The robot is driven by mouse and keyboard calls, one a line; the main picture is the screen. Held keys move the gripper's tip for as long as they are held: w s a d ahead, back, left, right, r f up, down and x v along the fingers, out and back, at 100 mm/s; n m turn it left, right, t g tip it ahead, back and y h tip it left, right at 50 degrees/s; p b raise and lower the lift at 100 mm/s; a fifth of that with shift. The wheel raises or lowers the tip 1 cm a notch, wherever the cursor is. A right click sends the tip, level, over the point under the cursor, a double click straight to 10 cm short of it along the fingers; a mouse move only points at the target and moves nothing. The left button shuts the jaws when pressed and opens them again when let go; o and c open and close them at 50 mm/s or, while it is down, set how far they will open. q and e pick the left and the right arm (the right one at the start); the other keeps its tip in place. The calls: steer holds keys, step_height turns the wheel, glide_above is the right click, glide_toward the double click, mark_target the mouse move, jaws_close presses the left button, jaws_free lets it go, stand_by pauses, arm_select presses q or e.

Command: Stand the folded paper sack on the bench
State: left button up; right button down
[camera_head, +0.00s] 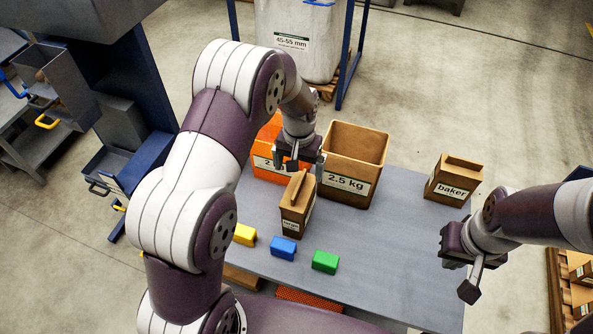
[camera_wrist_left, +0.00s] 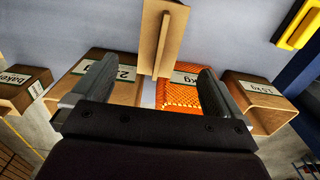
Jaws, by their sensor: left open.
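A brown paper sack (camera_head: 291,218) with a thin raised top fold and a small label stands upright on the grey bench (camera_head: 380,240). It also shows in the left wrist view (camera_wrist_left: 152,35), its fold seen edge-on. My left gripper (camera_head: 299,163) is open, just above and behind the sack in the head view. In the left wrist view the near end of the sack lies around the gap between the fingertips (camera_wrist_left: 155,78); I see no finger closed on it. My right gripper (camera_head: 472,278) hangs over the bench's right side; its finger opening is unclear.
Behind the sack stand an orange container (camera_head: 268,150) and a brown "2.5 kg" container (camera_head: 352,155). A "baker" box (camera_head: 455,180) stands at right. Yellow (camera_head: 245,235), blue (camera_head: 283,248) and green (camera_head: 325,262) blocks lie in front. A "1.5 kg" box (camera_wrist_left: 258,90) shows in the wrist view.

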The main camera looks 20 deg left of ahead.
arm_select(q)
steer(key=s+a+r+t, duration=0.1)
steer(key=s+r, duration=0.3)
steer(key=s, duration=0.5)
steer(key=s+a+r, duration=0.1)
steer(key=s+r, duration=0.4)
steer(key=s, duration=0.4)
step_height(320, 180, down, 5)
steer(key=b, duration=0.4)
steer(key=shift+w+f+b, duration=0.1)
steer(key=shift+f+b, duration=0.05)
steer(key=shift+b, duration=0.2)
